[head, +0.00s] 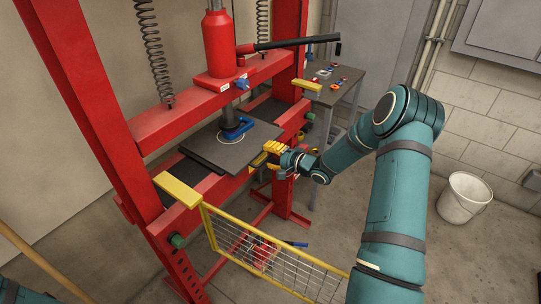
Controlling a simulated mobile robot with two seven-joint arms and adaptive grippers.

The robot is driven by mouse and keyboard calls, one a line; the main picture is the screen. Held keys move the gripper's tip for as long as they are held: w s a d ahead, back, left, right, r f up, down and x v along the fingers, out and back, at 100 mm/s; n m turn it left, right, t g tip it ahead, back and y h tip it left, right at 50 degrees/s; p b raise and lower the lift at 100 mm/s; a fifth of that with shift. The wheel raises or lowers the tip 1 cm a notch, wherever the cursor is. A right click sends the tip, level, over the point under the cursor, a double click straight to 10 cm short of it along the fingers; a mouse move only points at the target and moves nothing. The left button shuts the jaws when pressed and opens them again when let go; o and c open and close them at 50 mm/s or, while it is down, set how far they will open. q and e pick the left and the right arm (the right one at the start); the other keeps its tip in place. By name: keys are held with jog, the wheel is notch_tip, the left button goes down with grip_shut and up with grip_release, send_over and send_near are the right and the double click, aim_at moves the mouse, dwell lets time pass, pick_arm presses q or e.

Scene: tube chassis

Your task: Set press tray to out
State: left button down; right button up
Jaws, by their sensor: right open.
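The press tray (207,148) is a flat dark grey plate lying across the red press (150,128), under the red bottle jack (220,45). A blue part (236,129) sits on the tray under the ram, inside a pale ring marking. My right gripper (266,154) is at the tray's front right edge, beside yellow parts there. It is open; I cannot tell whether its fingers touch the tray or where the yellow parts end and the fingers begin. Only a bit of my left arm shows at the bottom left corner; its gripper is out of view.
Yellow blocks sit on the press frame, front left (177,190) and back right (307,86). A yellow mesh guard (270,262) stands low in front. A side table (345,76) with small parts is behind right. A white bucket (464,198) stands on open floor.

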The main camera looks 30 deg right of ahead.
grip_shut()
jog(key=shift+s, duration=0.1)
